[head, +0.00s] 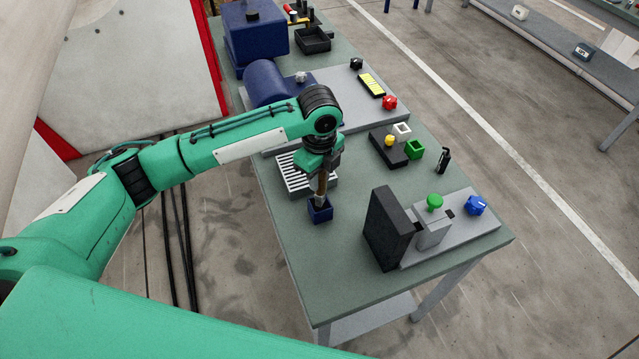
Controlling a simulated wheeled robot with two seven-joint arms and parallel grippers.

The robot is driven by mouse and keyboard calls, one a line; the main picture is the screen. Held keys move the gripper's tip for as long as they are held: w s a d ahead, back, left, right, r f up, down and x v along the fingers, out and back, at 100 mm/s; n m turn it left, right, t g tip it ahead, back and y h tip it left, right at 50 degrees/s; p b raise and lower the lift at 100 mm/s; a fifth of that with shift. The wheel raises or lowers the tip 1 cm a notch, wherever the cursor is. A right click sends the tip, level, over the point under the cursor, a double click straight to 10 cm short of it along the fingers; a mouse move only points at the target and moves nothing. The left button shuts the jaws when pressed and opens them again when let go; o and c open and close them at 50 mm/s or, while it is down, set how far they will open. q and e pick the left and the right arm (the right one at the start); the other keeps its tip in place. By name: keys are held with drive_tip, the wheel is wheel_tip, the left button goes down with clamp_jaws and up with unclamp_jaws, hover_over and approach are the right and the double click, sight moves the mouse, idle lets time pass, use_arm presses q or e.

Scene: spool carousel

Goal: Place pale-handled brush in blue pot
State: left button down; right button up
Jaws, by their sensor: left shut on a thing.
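My left gripper (321,174) points down over the near left part of the table and is shut on the brush (319,193). The brush hangs roughly upright below the fingers. Its handle looks brownish and is mostly hidden by the gripper. The blue pot (320,213), a small dark blue square box, stands on the table directly under the brush. The brush's lower end shows at the pot's opening; how deep it sits is hard to tell. My right gripper is not in view.
A slatted grey tray (292,176) lies just behind the pot. A dark upright block (387,230) stands to the right, beside a grey fixture with a green knob (434,202). The table's left edge is close to the pot.

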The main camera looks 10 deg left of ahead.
sight(320, 189)
use_arm(q)
wheel_tip(320, 189, down, 4)
drive_tip(key=shift+p, duration=0.55)
drive_tip(key=shift+f, duration=0.15)
drive_tip(key=shift+f, duration=0.1)
drive_tip(key=c, duration=1.2)
unclamp_jaws()
drive_tip(key=shift+o, duration=0.2)
wheel_tip(320, 189, up, 12)
drive_tip(key=b, duration=0.4)
drive_tip(key=shift+f, duration=0.2)
drive_tip(key=shift+r, duration=0.35)
